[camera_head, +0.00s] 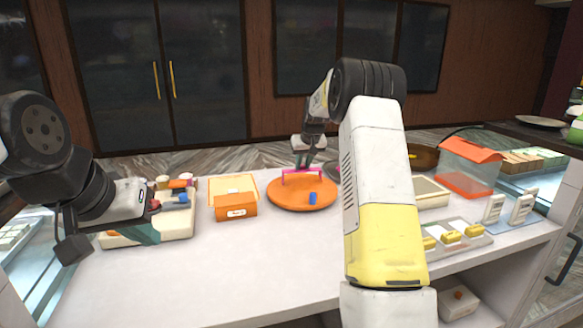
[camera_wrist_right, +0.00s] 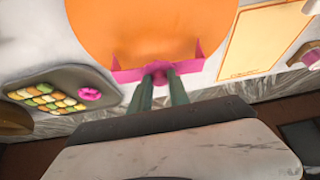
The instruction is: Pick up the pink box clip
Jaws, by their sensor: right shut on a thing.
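The pink box clip (camera_head: 301,174) is at the back part of the round orange plate (camera_head: 290,203). In the right wrist view the clip (camera_wrist_right: 128,75) is a bar with upturned ends and a knob in its middle, in front of the orange disc (camera_wrist_right: 140,28). My right gripper (camera_head: 304,163) reaches down from behind it. Its two green fingers (camera_wrist_right: 159,82) are shut on the knob. I cannot tell whether the clip touches the plate. My left gripper (camera_head: 150,230) hangs over the cream tray at the left; its jaw opening is not clear.
A small blue piece (camera_head: 312,198) lies on the plate. An orange box (camera_head: 235,206) stands left of it. The cream tray (camera_head: 180,229) holds small items. At the right are a clear orange-topped case (camera_head: 468,170) and a tray of yellow sweets (camera_head: 478,242). The front-left counter is clear.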

